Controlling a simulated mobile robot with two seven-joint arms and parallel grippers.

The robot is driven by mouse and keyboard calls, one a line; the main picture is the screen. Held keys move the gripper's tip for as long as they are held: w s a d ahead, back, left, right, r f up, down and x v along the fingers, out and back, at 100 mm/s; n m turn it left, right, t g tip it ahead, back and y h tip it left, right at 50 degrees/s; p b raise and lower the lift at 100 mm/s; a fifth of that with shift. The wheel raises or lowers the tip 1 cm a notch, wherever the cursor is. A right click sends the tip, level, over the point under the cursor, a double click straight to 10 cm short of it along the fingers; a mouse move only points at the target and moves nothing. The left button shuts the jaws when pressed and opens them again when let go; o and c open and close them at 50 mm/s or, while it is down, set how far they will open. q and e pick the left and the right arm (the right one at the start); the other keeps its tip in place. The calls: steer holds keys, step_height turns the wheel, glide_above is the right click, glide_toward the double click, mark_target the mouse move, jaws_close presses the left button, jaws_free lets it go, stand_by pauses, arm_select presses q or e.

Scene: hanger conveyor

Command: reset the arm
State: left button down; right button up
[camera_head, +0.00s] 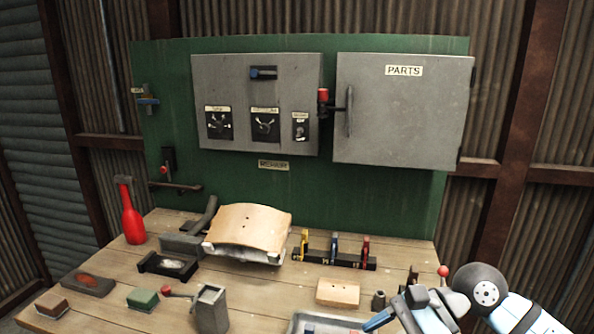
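My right arm (484,292), white, grey and blue, comes in at the lower right corner, bent over the right front of the wooden workbench (455,270). Its hand end (428,310) points to the lower left, near a grey metal tray. A blue piece (380,319) shows at its tip, and the fingers are partly cut off by the lower edge, so I cannot tell open from shut. Nothing is clearly held. My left arm and gripper are out of view.
Behind, a green panel (330,205) carries a control box (285,75) and a PARTS cabinet (405,120).

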steer(key=a+r+m+t+y, duration=0.3)
steer(key=r+m+t+y, duration=0.65)
steer(key=m, duration=0.55)
steer(key=d+f+m+t+h, duration=0.4)
steer(key=d+f+m+h, duration=0.45)
steer(key=m, duration=0.85)
steer(key=d+f+m+t+h, duration=0.45)
steer(key=m+h, duration=0.65)
steer(key=m, duration=0.5)
steer(key=s+d+f+m+g, duration=0.2)
steer(key=s+f+m+g, duration=0.8)
steer(key=s+f+g, duration=0.7)
steer(key=w+a+f+t+y+p, duration=0.2)
steer(key=a+f+t+p, duration=0.4)
steer(key=t, duration=0.4)
steer(key=shift+w+a+n+t+p, duration=0.2)
steer(key=shift+w+n+t+p, duration=0.15)
steer(key=shift+w, duration=0.55)
